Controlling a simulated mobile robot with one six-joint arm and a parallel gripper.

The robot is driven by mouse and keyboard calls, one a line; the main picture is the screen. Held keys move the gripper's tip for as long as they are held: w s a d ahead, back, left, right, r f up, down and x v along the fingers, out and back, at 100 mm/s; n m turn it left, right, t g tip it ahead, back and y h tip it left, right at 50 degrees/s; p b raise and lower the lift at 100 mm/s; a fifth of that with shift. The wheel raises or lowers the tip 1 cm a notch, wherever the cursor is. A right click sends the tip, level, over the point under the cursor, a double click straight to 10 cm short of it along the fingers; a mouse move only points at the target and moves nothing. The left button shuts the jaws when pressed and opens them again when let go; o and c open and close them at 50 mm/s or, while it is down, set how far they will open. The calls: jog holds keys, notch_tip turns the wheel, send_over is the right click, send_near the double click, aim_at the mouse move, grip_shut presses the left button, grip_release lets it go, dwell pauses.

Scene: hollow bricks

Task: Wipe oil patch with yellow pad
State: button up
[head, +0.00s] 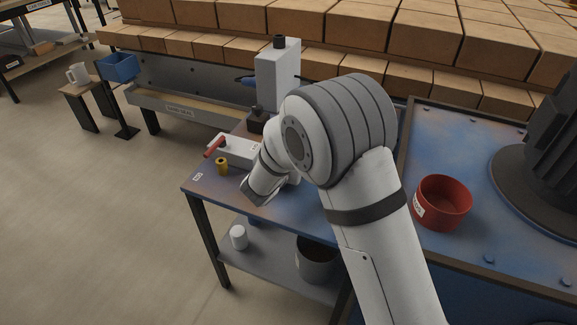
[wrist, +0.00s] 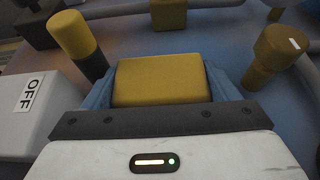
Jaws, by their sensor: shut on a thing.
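The yellow pad (wrist: 160,80) is a block-shaped piece between the two bluish fingers of my gripper (wrist: 160,88) in the wrist view. My gripper is shut on it. In the head view my gripper (head: 255,193) points down over the front part of the blue-topped table (head: 205,186), and the pad is hidden there. I cannot make out the oil patch in either view. I cannot tell whether the pad touches the table.
A yellow cylinder (head: 222,166) and a red-handled white device (head: 233,150) stand left of my gripper. The wrist view shows an OFF-labelled box (wrist: 30,112), a yellow-black post (wrist: 78,42) and a brown knob (wrist: 276,55) close by. A red bowl (head: 444,203) is at right.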

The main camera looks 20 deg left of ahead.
jog(key=shift+w, duration=0.35)
jog(key=shift+d, duration=0.15)
jog(key=shift+s+r, duration=0.1)
jog(key=shift+s+a+b, duration=0.15)
jog(key=shift+s+b, duration=0.25)
jog(key=shift+s, duration=1.2)
jog(key=shift+s+a+b, duration=0.1)
jog(key=shift+s+b, duration=0.25)
jog(key=shift+s, duration=1.2)
jog(key=shift+s+a, duration=0.2)
jog(key=shift+s, duration=2.15)
jog(key=shift+f+b, duration=0.25)
jog(key=shift+b, duration=0.1)
jog(key=shift+r, duration=0.1)
